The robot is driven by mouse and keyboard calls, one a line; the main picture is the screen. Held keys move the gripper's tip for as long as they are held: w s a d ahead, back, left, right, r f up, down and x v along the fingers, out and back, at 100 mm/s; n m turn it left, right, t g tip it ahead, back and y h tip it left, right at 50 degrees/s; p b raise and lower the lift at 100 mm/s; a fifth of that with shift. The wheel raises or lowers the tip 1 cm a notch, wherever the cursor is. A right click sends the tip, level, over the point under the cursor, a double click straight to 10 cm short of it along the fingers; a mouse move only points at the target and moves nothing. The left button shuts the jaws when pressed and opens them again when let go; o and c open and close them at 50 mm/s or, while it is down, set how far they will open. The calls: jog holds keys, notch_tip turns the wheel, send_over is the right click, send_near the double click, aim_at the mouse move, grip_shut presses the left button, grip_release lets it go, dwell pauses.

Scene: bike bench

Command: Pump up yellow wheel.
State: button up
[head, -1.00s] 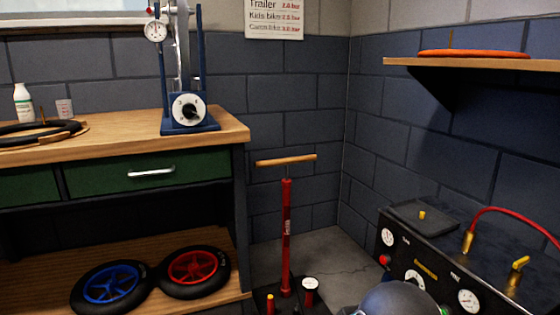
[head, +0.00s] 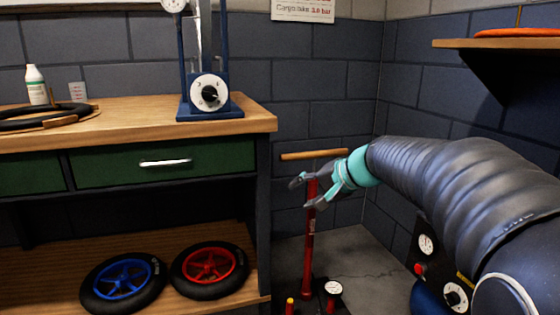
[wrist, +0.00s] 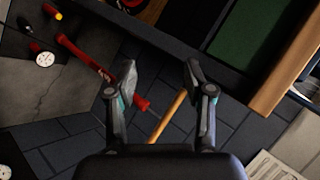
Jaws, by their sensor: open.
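The red floor pump (head: 308,250) stands upright on the floor right of the bench, its wooden T-handle (head: 314,154) raised on top. A small gauge (head: 333,288) sits by its foot. My gripper (head: 298,192) is open and empty beside the top of the pump, just below the handle. In the wrist view the handle (wrist: 172,112) lies beyond and between the open fingers (wrist: 155,80), and the red barrel (wrist: 80,62) runs off to the upper left. I cannot tell whether the fingers touch the pump. No yellow wheel shows; a blue wheel (head: 122,283) and a red wheel (head: 209,269) lie on the lower shelf.
The wooden bench (head: 120,128) with a green drawer (head: 165,163) borders the pump on the left. A blue stand with a dial (head: 209,93) is on it. A wall shelf (head: 500,44) and a black gauge box (head: 428,270) are at right.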

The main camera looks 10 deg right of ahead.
jog(key=w+d+m+t+y, duration=0.1)
jog(key=w+d+m+t, duration=0.15)
jog(key=w, duration=0.65)
jog(key=m+t+y+b, duration=0.1)
jog(key=m+t+b, duration=0.1)
jog(key=m+t, duration=0.1)
send_near(299, 157)
jog(key=shift+g, duration=0.25)
jog(key=p+x, duration=0.1)
jog(key=x, duration=1)
jog(key=shift+w+r, duration=0.15)
jog(key=shift+w, duration=0.15)
grip_shut()
